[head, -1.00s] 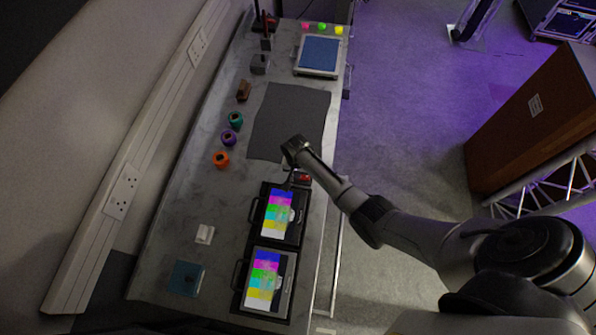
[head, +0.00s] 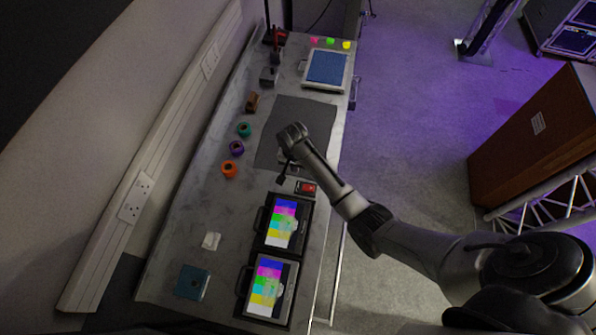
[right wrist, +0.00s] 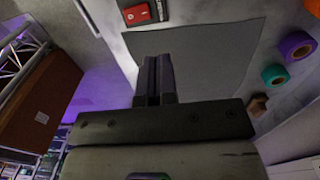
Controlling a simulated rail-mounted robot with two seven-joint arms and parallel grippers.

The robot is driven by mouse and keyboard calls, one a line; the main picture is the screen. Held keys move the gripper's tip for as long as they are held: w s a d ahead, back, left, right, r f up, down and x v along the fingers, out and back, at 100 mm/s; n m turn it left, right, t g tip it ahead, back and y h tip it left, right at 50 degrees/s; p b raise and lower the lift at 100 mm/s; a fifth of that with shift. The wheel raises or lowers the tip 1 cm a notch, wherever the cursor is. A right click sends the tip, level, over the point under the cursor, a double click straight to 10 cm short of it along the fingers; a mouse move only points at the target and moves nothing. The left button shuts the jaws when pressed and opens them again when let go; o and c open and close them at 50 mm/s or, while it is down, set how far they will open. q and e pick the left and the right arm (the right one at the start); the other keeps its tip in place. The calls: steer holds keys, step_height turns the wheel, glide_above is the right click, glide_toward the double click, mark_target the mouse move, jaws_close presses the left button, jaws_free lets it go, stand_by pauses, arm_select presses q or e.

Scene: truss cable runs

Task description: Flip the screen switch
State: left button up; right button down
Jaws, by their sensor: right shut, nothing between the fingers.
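The red rocker switch (head: 306,187) sits in a dark housing on the bench, just beyond the upper screen. It also shows at the top of the right wrist view (right wrist: 137,13). Two screens, the upper one (head: 283,224) and the lower one (head: 268,287), lie on the bench and both show colour bars. My right gripper (head: 281,179) is shut and empty, with its fingers pointing down to the left of the switch, apart from it in the picture. Its shut fingers (right wrist: 153,62) show over the dark mat in the right wrist view. My left gripper is not in view.
A dark mat (head: 300,118) lies beyond the switch. Orange (head: 230,169), purple (head: 237,147) and teal (head: 244,129) tape rolls stand left of it. A blue-topped panel (head: 327,67) is at the far end. A wall with sockets (head: 135,197) borders the left.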

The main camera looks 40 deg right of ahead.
steer(key=shift+w+a+r, duration=0.1)
steer(key=shift+r, duration=0.5)
stand_by(0.3)
